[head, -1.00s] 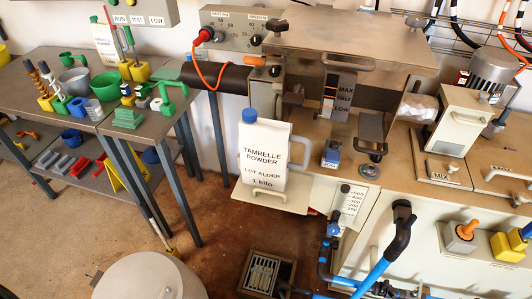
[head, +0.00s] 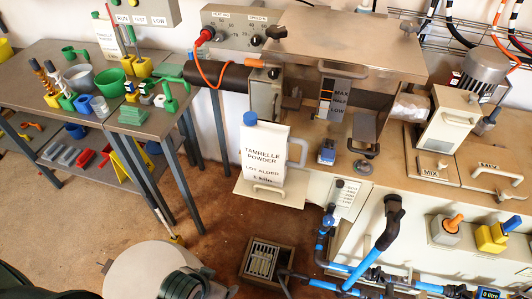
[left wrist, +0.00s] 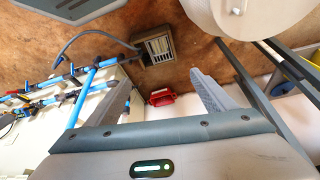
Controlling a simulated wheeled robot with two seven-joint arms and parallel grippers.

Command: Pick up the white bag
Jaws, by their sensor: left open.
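The white bag (head: 264,160) has a blue cap and black lettering reading Tamrelle Powder. It stands upright on a small fold-out shelf (head: 262,193) at the front of the machine bench. A similar white bag with a blue cap (head: 106,40) stands at the back of the left table. Parts of my left arm show at the bottom left of the head view, but its fingertips do not show clearly there. In the left wrist view my left gripper (left wrist: 162,95) is open, with nothing between its fingers. It is apart from the bag, which is not seen in that view.
The left table (head: 60,130) holds cups, green blocks and tools. A floor drain grate (head: 263,260) lies below the shelf and also shows in the left wrist view (left wrist: 157,47). Blue pipes (head: 372,270) run along the right. The floor left of the drain is largely open.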

